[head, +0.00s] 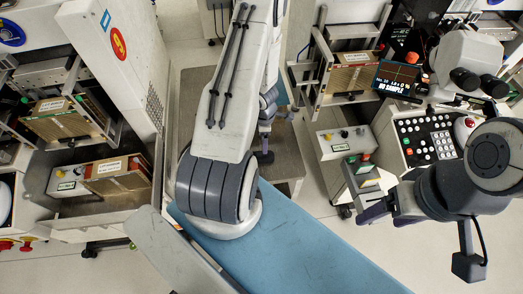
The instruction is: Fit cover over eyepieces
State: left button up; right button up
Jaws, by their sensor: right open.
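The two black eyepieces (480,83) stick out from the white microscope head at the upper right. They are bare, with nothing over them. I cannot make out a cover anywhere in view. My right gripper (383,212) is open, with its dark fingers pointing left, below and left of the eyepieces and apart from them. Nothing shows between its fingers. My left arm fills the upper middle. Its gripper (266,152) shows only as a small dark part behind the big white link, and I cannot tell its jaw state.
A monitor (398,79) reading "NO SAMPLE" stands left of the microscope. A button panel (428,139) lies below it. A small box with green and red parts (362,170) stands near my right fingers. Racks of equipment (75,120) fill the left side.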

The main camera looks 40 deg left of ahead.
pick_arm(q)
jog(key=shift+n, duration=0.3)
jog(key=f+b, duration=0.1)
jog(key=f, duration=0.1)
jog(key=f+b, duration=0.4)
jog(key=shift+s+a, duration=0.35)
jog(key=shift+s, duration=0.05)
notch_tip(320, 180, down, 5)
jog(key=b, duration=0.5)
jog(key=shift+f+b, duration=0.15)
jog(key=shift+b, duration=0.2)
jog(key=c, duration=1.4)
